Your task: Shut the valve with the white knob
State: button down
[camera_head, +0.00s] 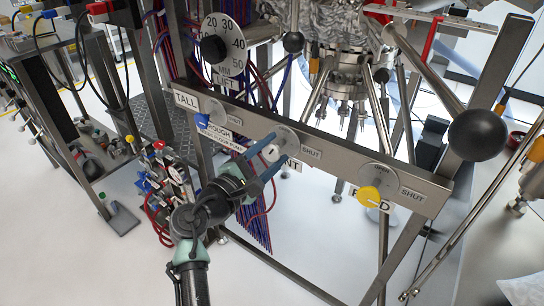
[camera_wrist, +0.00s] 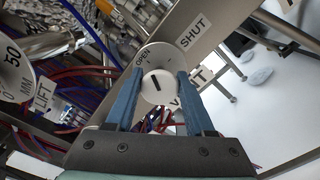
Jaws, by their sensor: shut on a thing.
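The white knob (camera_wrist: 157,89) is round with a short black mark on its face. It sits on a round plate (camera_wrist: 170,56) with OPEN at its upper left and SHUT on a label to the right in the wrist view. My gripper (camera_wrist: 160,88) has its two blue fingers closed on either side of the knob. In the head view the white knob (camera_head: 271,151) shows between the fingers of my gripper (camera_head: 270,152), on the metal bar. The fingers hide part of the knob's sides.
A blue knob (camera_head: 201,121) is to the left on the same metal bar (camera_head: 330,157), and a yellow knob (camera_head: 369,196) is to the right. A black ball handle (camera_head: 477,134) sticks out at right. A dial (camera_head: 224,46) and hanging cables are above left.

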jog(key=m+b, duration=0.1)
jog(key=m, duration=0.1)
jog(key=m+b, duration=0.3)
jog(key=m, duration=0.1)
jog(key=shift+f+m, duration=0.3)
jog(key=shift+f, duration=0.05)
jog(key=m+b, duration=0.3)
jog(key=m, duration=0.2)
jog(key=shift+b, duration=0.4)
jog(key=shift+r, duration=0.1)
jog(key=shift+c, duration=1.3)
grip_release()
jog(key=p+v, duration=0.3)
jog(key=v, duration=1)
